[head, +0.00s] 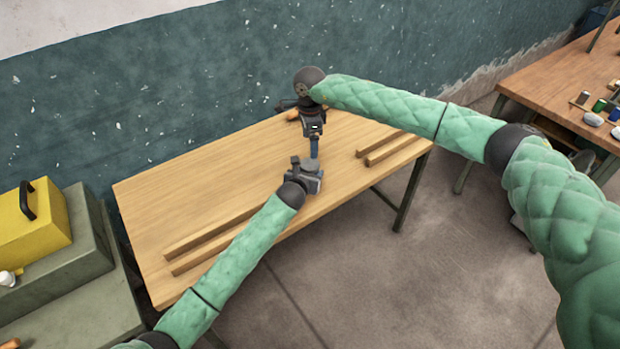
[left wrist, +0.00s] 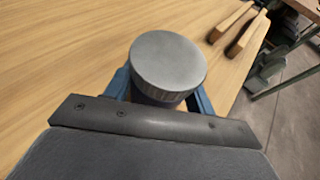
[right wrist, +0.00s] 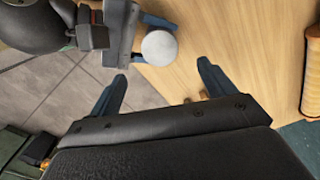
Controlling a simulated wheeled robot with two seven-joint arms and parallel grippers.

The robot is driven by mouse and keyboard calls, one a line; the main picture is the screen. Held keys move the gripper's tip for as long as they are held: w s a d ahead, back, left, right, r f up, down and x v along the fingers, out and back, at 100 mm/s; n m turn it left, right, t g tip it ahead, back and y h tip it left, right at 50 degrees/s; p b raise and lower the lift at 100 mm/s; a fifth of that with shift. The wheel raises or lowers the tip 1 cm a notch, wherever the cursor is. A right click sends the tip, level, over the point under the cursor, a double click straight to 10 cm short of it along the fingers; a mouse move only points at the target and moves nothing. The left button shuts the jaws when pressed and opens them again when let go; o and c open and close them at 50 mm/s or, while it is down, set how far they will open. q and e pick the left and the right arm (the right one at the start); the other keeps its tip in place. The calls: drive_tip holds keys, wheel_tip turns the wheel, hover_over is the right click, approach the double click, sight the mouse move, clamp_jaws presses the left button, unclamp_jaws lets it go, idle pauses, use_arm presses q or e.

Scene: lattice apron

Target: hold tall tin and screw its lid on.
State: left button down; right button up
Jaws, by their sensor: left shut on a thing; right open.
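The tall tin shows mostly as its round grey top, a lid with a ridged rim (left wrist: 168,62), between the blue fingers of my left gripper (left wrist: 160,90). My left gripper is shut on the tin below the lid, above the table. Most of the tin's body is hidden; I cannot tell how tightly the lid sits. The grey lid also shows in the right wrist view (right wrist: 159,48). My right gripper (head: 314,152) points down just above the lid in the head view. Its fingers (right wrist: 163,74) are open and apart from the lid, with nothing between them.
The wooden table (head: 150,210) carries a pair of wooden strips at the front left (head: 215,240) and another pair at the right (head: 390,148). A small orange-brown thing (head: 292,115) lies near the back edge. A yellow box (head: 35,225) stands left. The table's middle is mostly clear.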

drive_tip(key=shift+w+r, duration=0.1)
drive_tip(key=shift+r, duration=1.75)
use_arm(q)
drive_tip(key=shift+c, duration=2.2)
unclamp_jaws()
drive_tip(key=shift+s+a+r+b, duration=0.15)
drive_tip(key=shift+s+b, duration=0.15)
drive_tip(key=shift+s, duration=0.2)
drive_tip(key=shift+b+v, duration=1)
drive_tip(key=shift+v, duration=2.3)
use_arm(e)
drive_tip(key=shift+f, duration=1.3)
